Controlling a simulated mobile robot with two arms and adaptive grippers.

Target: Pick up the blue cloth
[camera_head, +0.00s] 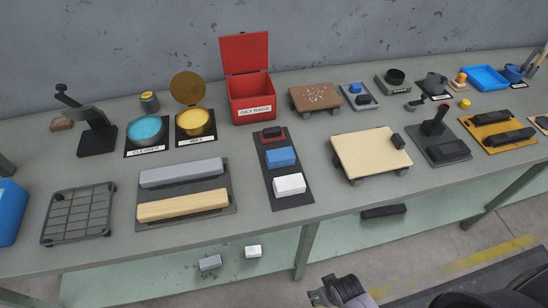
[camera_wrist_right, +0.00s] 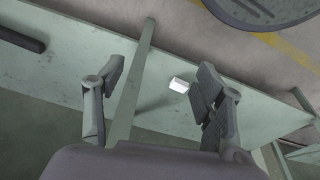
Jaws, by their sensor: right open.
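The blue cloth (camera_head: 281,157) looks like a small folded blue block. It lies on a dark mat (camera_head: 293,201) on the workbench, between a red-and-black item (camera_head: 272,134) behind it and a white folded block (camera_head: 289,185) in front. My right gripper (camera_head: 322,294) shows at the bottom of the head view, in front of the bench and well apart from the cloth. In the right wrist view my right gripper (camera_wrist_right: 162,72) is open with nothing between its fingers. The blue cloth is not in that view. My left gripper is not in view.
A red open bin (camera_head: 252,108) labelled "OILY RAGS" stands behind the mat. A tray with two long bars (camera_head: 182,206) lies to the left, and a tan board (camera_head: 371,153) to the right. The lower shelf (camera_head: 150,285) holds a white block (camera_head: 253,251) and a grey block (camera_head: 210,262).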

